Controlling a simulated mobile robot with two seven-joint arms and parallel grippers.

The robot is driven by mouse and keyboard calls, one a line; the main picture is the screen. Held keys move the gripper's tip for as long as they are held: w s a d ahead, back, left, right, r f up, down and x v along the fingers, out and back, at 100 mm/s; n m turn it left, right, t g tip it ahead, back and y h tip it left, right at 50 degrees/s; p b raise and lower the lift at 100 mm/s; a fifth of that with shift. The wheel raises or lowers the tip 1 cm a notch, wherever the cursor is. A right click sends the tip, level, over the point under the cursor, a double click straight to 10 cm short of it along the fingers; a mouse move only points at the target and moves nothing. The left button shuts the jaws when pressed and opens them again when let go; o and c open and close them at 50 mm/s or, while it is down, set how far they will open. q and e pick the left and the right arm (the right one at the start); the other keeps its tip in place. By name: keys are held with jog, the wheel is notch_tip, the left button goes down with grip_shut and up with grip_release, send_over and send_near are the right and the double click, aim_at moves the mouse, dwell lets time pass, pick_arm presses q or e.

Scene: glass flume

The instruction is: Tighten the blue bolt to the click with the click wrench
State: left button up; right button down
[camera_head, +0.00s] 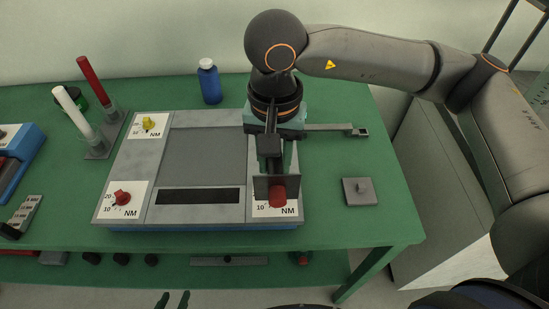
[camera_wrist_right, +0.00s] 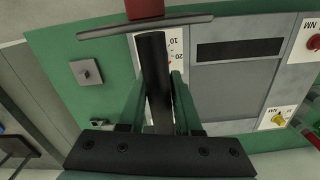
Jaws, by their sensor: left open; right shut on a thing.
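My right gripper (camera_head: 276,165) hangs over the right side of the grey panel (camera_head: 155,215), with its fingers shut on a dark bar-shaped tool (camera_wrist_right: 155,75). In the right wrist view the bar sits between the green fingers (camera_wrist_right: 158,105). A thin grey plate and a red cylinder (camera_head: 278,197) show at its far end, near the lower right dial; I cannot tell whether they touch the panel. I cannot tell whether this is the click wrench. My left gripper (camera_head: 172,300) is open and empty at the bottom edge. I cannot make out a blue bolt.
A grey bar with a square end (camera_head: 360,132) reaches out right of my gripper. A grey block with a peg (camera_head: 360,190) stands on the green table. A blue bottle (camera_head: 209,82) stands behind the panel. Red and white rods (camera_head: 92,80) stand left.

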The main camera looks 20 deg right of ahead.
jog(key=shift+f+b, duration=0.9)
jog(key=shift+b, duration=0.15)
jog(key=shift+w+m+b, duration=0.1)
jog(key=shift+m+b, duration=1.2)
jog(key=shift+m, duration=2.1)
jog(key=shift+b, duration=0.35)
jog(key=shift+m+b, duration=0.3)
jog(key=shift+m, duration=0.9)
